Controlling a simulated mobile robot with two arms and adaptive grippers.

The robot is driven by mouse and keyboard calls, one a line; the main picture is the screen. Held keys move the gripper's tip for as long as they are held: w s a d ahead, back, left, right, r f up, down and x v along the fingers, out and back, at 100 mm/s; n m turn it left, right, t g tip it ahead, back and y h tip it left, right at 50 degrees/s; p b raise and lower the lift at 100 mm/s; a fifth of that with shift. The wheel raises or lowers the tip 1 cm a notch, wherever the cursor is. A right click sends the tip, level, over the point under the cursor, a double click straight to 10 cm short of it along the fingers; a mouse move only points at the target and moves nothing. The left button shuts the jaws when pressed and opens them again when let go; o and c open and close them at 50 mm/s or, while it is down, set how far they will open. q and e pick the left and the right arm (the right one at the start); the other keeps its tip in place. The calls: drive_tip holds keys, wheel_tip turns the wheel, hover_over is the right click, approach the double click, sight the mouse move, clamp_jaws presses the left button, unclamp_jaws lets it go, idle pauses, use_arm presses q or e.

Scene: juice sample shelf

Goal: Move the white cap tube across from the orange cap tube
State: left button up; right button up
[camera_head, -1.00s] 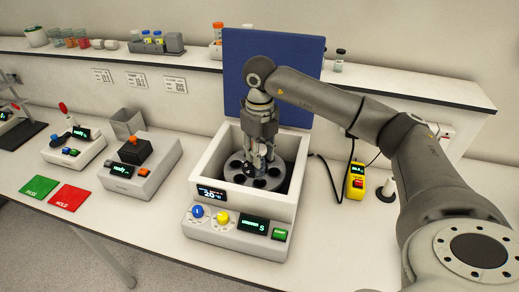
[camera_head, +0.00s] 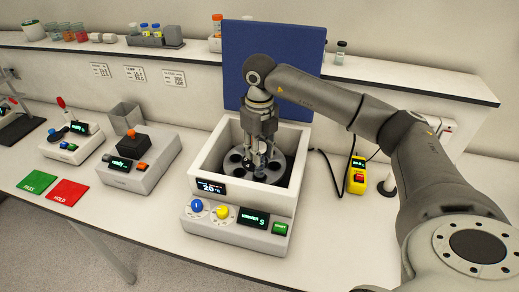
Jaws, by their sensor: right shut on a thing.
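My right gripper (camera_head: 259,163) reaches down into the open centrifuge (camera_head: 207,160), over its dark rotor (camera_head: 236,162) with round holes. It is shut on a thin tube, seemingly the white cap tube; the fingers hide most of it, and I cannot tell whether it sits in a hole or is lifted. I cannot make out an orange cap tube in the rotor; the gripper covers part of it. My left gripper is not in view.
The centrifuge's blue lid (camera_head: 272,60) stands open behind. A shelf with an orange-capped container (camera_head: 217,18) and other vials runs along the back. A mixer (camera_head: 140,165) with a black block stands left. A yellow device (camera_head: 357,177) stands right. Green and red mats lie at the front left.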

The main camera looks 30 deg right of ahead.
sight(260, 168)
drive_tip(key=shift+f, duration=0.4)
drive_tip(key=shift+f+b, duration=2.75)
drive_tip(key=shift+f, duration=0.5)
drive_tip(key=o, duration=1.1)
drive_tip(key=shift+r, duration=0.1)
wheel_tip(260, 168, up, 12)
drive_tip(key=shift+f, duration=0.1)
